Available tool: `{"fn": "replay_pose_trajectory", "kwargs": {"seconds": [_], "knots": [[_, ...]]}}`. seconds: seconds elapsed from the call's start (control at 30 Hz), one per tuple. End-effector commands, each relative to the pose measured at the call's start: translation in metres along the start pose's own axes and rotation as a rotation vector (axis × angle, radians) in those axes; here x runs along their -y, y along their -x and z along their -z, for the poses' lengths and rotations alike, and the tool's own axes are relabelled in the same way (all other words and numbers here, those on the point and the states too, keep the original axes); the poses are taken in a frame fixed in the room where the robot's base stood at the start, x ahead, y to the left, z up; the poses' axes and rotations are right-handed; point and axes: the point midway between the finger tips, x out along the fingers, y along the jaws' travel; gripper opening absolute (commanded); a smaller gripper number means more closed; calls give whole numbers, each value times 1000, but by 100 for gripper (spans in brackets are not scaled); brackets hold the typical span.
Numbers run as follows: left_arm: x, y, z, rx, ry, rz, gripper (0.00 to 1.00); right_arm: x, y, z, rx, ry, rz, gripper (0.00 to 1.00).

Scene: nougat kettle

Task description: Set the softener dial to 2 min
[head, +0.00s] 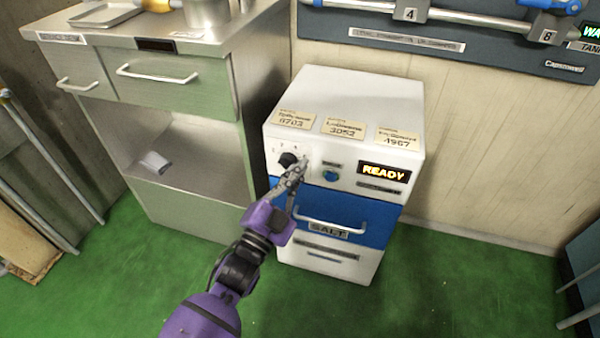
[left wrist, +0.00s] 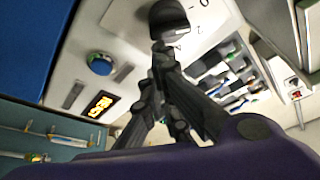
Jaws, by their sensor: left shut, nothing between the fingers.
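The softener (head: 345,110) is a white box with a blue drawer marked SALT. Its black dial (head: 288,160) is on the left of the front panel, with small marks around it; I cannot read its setting. The dial also shows in the left wrist view (left wrist: 169,18), at the top. My left gripper (head: 300,170) is shut and empty, its fingertips just right of the dial in the head view. In the left wrist view the fingertips (left wrist: 160,50) are at the dial's lower edge; I cannot tell whether they touch it. My right gripper is not in view.
A blue button (head: 330,176) and a lit READY display (head: 384,173) are right of the gripper. The drawer handle (head: 330,220) sticks out below. A metal cabinet (head: 190,100) stands close on the left. Green floor in front is clear.

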Motion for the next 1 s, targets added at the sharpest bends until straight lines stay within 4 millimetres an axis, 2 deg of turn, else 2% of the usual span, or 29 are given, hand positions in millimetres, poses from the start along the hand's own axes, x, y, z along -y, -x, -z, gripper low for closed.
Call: {"fn": "replay_pose_trajectory", "kwargs": {"seconds": [0.57,1.0], "knots": [[-1,2,-5,1,-54,-20,0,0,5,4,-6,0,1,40],[-6,4,-13,0,-329,-114,0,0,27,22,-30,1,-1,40]]}}
